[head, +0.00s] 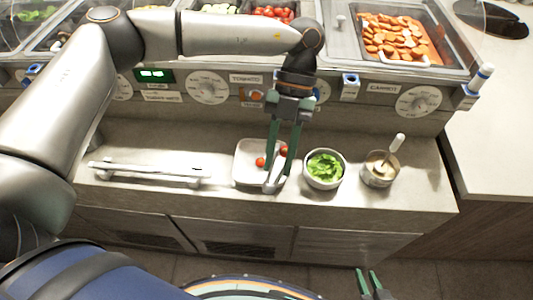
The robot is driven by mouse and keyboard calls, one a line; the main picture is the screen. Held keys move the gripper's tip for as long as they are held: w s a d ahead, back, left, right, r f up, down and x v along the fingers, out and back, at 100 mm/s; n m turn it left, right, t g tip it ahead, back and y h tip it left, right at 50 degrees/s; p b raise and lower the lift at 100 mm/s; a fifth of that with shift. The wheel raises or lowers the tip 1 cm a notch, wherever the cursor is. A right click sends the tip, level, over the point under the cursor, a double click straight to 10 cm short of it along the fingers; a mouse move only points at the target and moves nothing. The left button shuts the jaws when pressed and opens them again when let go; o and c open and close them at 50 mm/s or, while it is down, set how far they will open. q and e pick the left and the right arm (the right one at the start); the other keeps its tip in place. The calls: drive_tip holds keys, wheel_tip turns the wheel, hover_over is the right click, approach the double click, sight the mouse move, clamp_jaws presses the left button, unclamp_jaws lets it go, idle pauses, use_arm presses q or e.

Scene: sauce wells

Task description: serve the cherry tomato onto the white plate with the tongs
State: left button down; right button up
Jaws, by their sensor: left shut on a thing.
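The white plate (243,176) sits on the counter's front ledge, left of a bowl of greens. One red cherry tomato (260,162) lies on it. A second red cherry tomato (284,151) shows by the gripper fingers at the plate's right side; I cannot tell whether it rests on the plate or is held. My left gripper (280,178) points down over the plate's right edge. It is shut on a pale grey tool, seemingly the tongs (271,187), mostly hidden by the fingers. My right gripper (370,283) is low at the bottom right, open and empty, away from the counter.
A bowl of greens (325,168) and a sauce cup (380,169) with a spoon stand right of the plate. A long silver rack (148,172) lies to the left. Behind are food wells, including tomatoes (272,13) and carrots (395,38). The ledge's right end is clear.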

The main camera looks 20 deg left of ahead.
use_arm(q)
drive_tip(key=n+h, duration=0.1)
drive_tip(key=n, duration=0.1)
drive_tip(key=n+t+h, duration=0.1)
drive_tip(key=n, duration=0.1)
drive_tip(key=w+d+n+h, duration=0.1)
drive_tip(key=n, duration=0.1)
drive_tip(key=shift+r+n+h+b, duration=0.1)
drive_tip(key=shift+n+h+b, duration=0.2)
drive_tip(key=shift+h+b, duration=0.1)
drive_tip(key=n+t, duration=0.1)
drive_tip(key=n, duration=0.1)
drive_tip(key=w+n+t+h, duration=0.1)
drive_tip(key=n, duration=0.1)
drive_tip(key=w+n+t+h, duration=0.1)
drive_tip(key=n, duration=0.1)
drive_tip(key=shift+d+r+t+b, duration=0.3)
drive_tip(key=shift+r+b, duration=0.05)
drive_tip(key=shift+r, duration=0.05)
drive_tip(key=shift+f, duration=0.1)
